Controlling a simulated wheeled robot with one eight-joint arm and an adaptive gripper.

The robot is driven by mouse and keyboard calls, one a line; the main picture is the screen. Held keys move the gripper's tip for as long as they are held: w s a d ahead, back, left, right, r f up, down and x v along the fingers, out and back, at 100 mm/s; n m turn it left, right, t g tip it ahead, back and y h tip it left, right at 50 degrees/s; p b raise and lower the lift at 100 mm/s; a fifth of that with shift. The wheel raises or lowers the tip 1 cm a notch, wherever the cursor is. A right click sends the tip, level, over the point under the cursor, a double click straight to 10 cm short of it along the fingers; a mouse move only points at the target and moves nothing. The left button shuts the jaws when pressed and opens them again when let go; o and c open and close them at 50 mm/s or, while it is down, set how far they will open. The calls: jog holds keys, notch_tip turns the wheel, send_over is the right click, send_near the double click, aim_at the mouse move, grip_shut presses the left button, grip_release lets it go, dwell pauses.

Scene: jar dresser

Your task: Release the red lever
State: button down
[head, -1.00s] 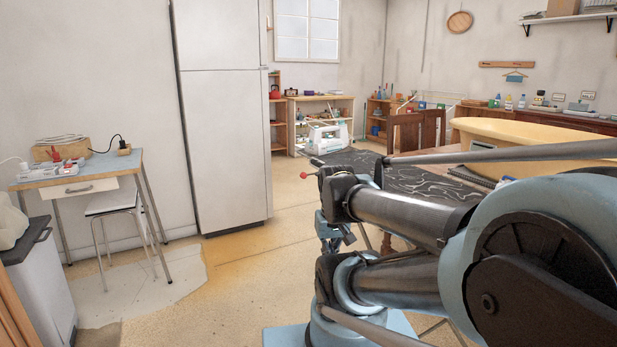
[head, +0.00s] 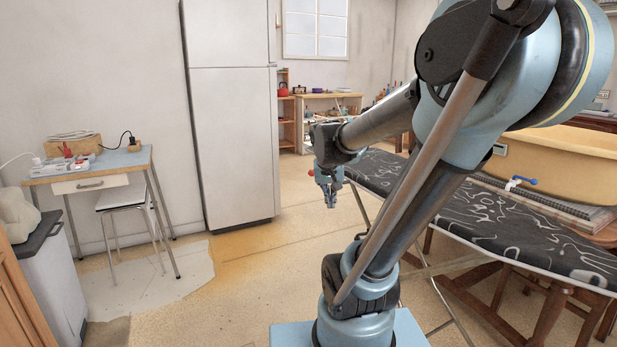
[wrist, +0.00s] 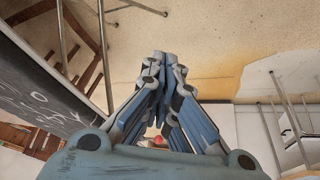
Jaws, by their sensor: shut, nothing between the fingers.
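My gripper (head: 331,205) hangs pointing down just right of the knob in the head view. I cannot tell whether they touch; they look apart. In the wrist view my gripper (wrist: 162,58) is shut and empty, with its fingers together over the floor. A bit of red (wrist: 158,141) shows between the finger bases and the wrist housing. The rest of the lever is hidden.
The ironing board's metal legs stand right of my gripper. A yellow tub (head: 565,160) and wooden table are beyond it. A fridge (head: 235,130) stands behind left; a small desk (head: 135,158) and stool (head: 125,200) are farther left. The floor between is clear.

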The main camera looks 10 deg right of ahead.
aim_at(309, 173)
jog(key=w+a+r+m+t, duration=0.1)
jog(key=w+a+t, duration=0.1)
jog(key=w, duration=1.2)
jog(key=w+a+r+m+t+h, duration=0.1)
jog(key=w+a+r, duration=0.1)
jog(key=w, duration=1.2)
jog(key=shift+w+a+r+t, duration=0.2)
jog(key=shift+w+a+t, duration=0.2)
jog(key=shift+a, duration=0.25)
jog(key=shift+w+d+r+x, duration=0.2)
jog(key=shift+x, duration=2.05)
jog(key=shift+w+d+r+x, duration=0.15)
jog(key=shift+r+x, duration=0.05)
jog(key=shift+x, duration=2.1)
jog(key=shift+w+d+r+x, duration=0.2)
jog(key=shift+x, duration=2.05)
jog(key=shift+d+m+h, duration=0.1)
jog(key=shift+m+h, duration=0.2)
